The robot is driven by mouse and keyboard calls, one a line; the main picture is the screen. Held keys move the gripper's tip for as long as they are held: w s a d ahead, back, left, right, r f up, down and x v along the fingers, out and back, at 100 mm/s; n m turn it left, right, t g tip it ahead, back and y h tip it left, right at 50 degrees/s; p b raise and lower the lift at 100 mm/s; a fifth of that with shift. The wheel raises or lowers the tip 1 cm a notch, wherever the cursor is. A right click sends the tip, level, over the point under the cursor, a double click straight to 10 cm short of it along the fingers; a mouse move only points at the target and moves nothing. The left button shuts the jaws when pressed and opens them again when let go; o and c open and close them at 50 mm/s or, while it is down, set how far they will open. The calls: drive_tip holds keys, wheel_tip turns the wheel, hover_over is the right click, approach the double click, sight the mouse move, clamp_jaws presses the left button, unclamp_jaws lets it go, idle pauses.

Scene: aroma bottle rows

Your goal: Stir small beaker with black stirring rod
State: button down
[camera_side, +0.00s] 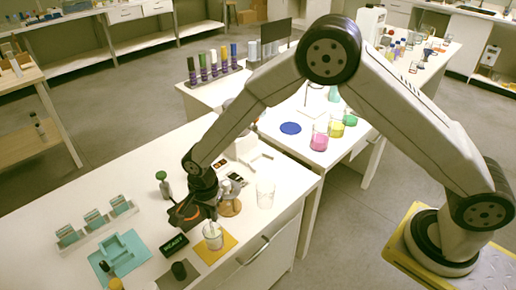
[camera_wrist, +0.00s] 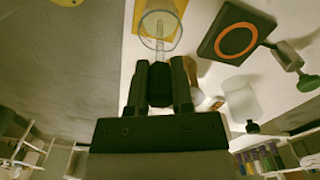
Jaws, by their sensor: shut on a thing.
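My gripper (camera_side: 211,213) is above the near part of the white bench. In the wrist view its two fingers (camera_wrist: 160,85) are shut on the black handle of the stirring rod (camera_wrist: 160,92). The rod's clear shaft (camera_wrist: 160,45) runs from the handle to the small beaker (camera_wrist: 161,15), and its end appears to be inside. In the side view the small clear beaker (camera_side: 213,238) stands upright on a yellow mat (camera_side: 230,245), just below my gripper. The rod is mostly hidden there. I cannot tell whether its tip touches the glass.
A black plate with an orange ring (camera_wrist: 237,40) lies close beside the gripper, with a READY display (camera_side: 174,245). A larger empty beaker (camera_side: 265,194) stands right of a brown-based flask (camera_side: 230,207). A green-topped bottle (camera_side: 162,176), teal tray (camera_side: 120,253) and slide racks (camera_side: 95,218) are left.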

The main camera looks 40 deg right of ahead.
drive_tip(key=shift+f, duration=0.65)
drive_tip(key=shift+a, duration=0.15)
